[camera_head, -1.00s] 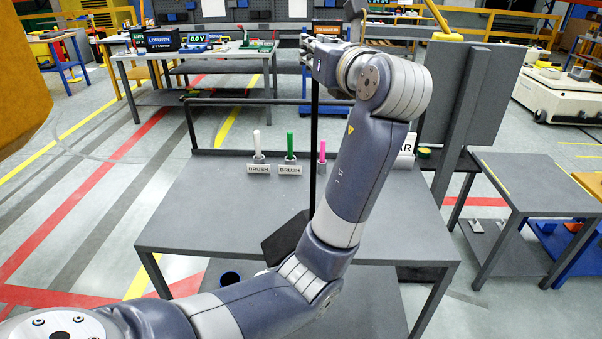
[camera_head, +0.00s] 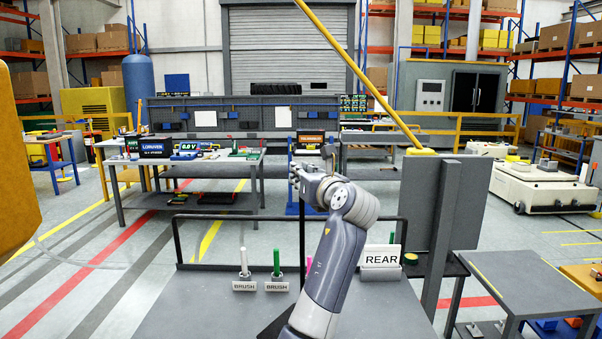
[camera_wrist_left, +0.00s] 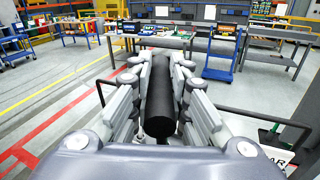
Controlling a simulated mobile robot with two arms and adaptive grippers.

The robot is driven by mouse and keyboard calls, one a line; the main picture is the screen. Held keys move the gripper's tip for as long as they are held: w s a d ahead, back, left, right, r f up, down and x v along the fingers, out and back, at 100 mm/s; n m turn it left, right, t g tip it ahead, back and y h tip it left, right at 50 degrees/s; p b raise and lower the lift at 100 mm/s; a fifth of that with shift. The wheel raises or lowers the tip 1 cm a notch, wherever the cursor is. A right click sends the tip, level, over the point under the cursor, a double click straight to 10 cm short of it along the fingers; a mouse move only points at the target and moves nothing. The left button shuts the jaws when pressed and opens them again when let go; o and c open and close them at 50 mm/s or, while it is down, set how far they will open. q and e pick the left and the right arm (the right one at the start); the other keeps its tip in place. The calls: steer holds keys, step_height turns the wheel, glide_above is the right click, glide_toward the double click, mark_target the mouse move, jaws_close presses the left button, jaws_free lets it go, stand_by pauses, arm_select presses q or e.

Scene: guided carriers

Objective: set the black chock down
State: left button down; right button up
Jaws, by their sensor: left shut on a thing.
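My left gripper (camera_head: 308,180) is raised above the grey table (camera_head: 190,305), pointing away from me. In the left wrist view its fingers (camera_wrist_left: 160,85) are shut on a black cylinder (camera_wrist_left: 160,112), which looks like the handle of the black chock. In the head view a thin black upright bar (camera_head: 302,225) runs down below the gripper. A dark block (camera_head: 272,328) shows low beside my arm, mostly hidden by it. I cannot tell whether it touches the tabletop. My right gripper is not in view.
Brushes in holders, white (camera_head: 244,262) and green (camera_head: 276,262), stand at the table's back edge, with a REAR sign (camera_head: 381,258) to their right. A black rail (camera_head: 230,216) runs behind. A grey upright panel (camera_head: 428,215) stands right. The table's left part is clear.

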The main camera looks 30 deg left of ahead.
arm_select(q)
steer(key=shift+w+a+r, duration=0.1)
steer(key=shift+w+a, duration=0.2)
steer(key=shift+w, duration=0.2)
steer(key=shift+w+a+r, duration=0.1)
steer(key=shift+w+a, duration=0.15)
steer(key=shift+w, duration=0.2)
step_height(320, 180, down, 2)
steer(key=shift+f+p, duration=0.1)
steer(key=shift+p, duration=0.7)
steer(key=shift+s+f, duration=0.1)
steer(key=shift+f, duration=0.45)
steer(key=c, duration=1.8)
jaws_free()
steer(key=shift+f, duration=0.45)
steer(key=shift+c, duration=0.2)
steer(key=o, duration=0.3)
steer(key=shift+d, duration=0.15)
steer(key=shift+s+r, duration=0.15)
